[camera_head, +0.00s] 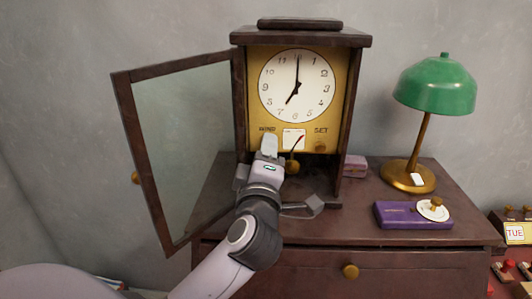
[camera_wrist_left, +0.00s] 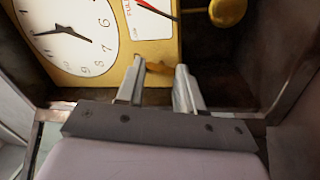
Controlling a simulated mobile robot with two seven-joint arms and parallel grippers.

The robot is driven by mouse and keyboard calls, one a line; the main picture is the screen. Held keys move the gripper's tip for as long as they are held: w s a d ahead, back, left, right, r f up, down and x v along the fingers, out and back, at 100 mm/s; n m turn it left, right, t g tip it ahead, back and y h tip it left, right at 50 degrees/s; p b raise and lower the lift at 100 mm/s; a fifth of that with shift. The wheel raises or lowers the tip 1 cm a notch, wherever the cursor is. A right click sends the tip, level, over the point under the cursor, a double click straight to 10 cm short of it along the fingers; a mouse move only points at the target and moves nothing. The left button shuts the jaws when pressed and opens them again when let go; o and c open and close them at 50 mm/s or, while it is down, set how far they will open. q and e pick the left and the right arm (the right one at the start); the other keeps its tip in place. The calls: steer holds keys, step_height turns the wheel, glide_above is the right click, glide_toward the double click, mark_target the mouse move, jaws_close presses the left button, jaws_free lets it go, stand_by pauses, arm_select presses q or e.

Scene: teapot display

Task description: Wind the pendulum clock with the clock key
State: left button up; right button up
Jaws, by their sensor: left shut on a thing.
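The pendulum clock (camera_head: 341,95) stands on a dark cabinet with its glass door (camera_head: 185,140) swung open to the left. Its white dial (camera_head: 297,86) sits on a brass plate with WIND and SET labels. A small white gauge (camera_head: 293,139) with a red needle sits between them; it reads FULL in the left wrist view (camera_wrist_left: 150,18). My left gripper (camera_head: 270,145) is at the WIND side of the plate. In the left wrist view its fingers (camera_wrist_left: 160,70) are shut on a small brass piece, apparently the clock key (camera_wrist_left: 157,68), mostly hidden. The right gripper is not in view.
The brass pendulum bob (camera_head: 292,166) hangs close right of my gripper. A brass knob (camera_head: 320,147) is under SET. A purple box (camera_head: 402,215), a green lamp (camera_head: 435,85) and a small mauve box (camera_head: 355,166) stand right of the clock. The cabinet's front left is mostly clear.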

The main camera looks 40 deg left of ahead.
arm_select(q)
steer(key=shift+m, duration=0.3)
steer(key=o, duration=0.8)
steer(key=shift+c, duration=0.2)
steer(key=b+v, duration=0.1)
steer(key=v, duration=0.6)
